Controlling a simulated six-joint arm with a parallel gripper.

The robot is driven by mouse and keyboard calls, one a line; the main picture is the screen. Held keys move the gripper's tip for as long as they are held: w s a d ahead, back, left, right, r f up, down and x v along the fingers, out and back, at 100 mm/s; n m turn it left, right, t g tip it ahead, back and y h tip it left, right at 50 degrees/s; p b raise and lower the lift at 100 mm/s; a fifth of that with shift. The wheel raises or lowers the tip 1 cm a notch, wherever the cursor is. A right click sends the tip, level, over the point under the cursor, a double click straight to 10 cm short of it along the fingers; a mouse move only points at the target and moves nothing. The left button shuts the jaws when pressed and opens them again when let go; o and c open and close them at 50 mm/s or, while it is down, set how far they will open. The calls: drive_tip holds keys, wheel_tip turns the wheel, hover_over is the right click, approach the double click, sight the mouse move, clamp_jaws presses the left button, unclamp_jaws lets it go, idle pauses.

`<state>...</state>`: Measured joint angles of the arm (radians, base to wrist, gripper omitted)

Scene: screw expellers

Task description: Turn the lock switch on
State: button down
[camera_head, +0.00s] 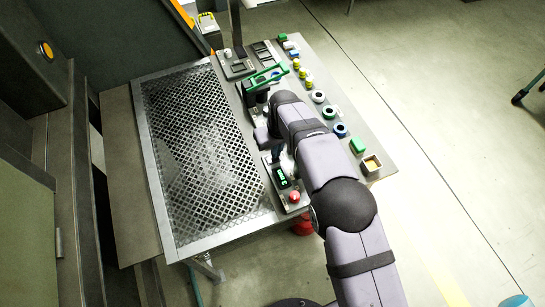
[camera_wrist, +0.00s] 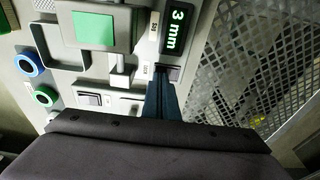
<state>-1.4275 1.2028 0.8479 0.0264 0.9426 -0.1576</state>
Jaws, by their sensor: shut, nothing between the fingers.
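My gripper (camera_wrist: 163,80) is shut and empty, its dark fingers pointing up in the wrist view. Its tips are at the lower edge of a small dark rocker switch (camera_wrist: 174,72), partly covering it. This looks like the lock switch; a small white label (camera_wrist: 147,70) beside it is hard to read. I cannot tell whether the tips touch the switch, or whether it is on. Just above it, a display (camera_wrist: 175,30) reads "3 mm" in green.
A red button (camera_head: 294,196) sits at the box's near end. A perforated metal plate (camera_head: 190,135) lies left of the box. Another rocker switch (camera_wrist: 89,98), a green square (camera_wrist: 93,28), a blue ring (camera_wrist: 28,64) and a green ring (camera_wrist: 44,96) lie left in the wrist view.

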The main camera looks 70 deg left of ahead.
drive_tip(key=shift+f+b, duration=0.3)
drive_tip(key=shift+f, duration=0.15)
drive_tip(key=shift+r, duration=0.15)
wheel_tip(320, 180, up, 7)
drive_tip(key=p, duration=0.4)
idle(0.6)
idle(0.3)
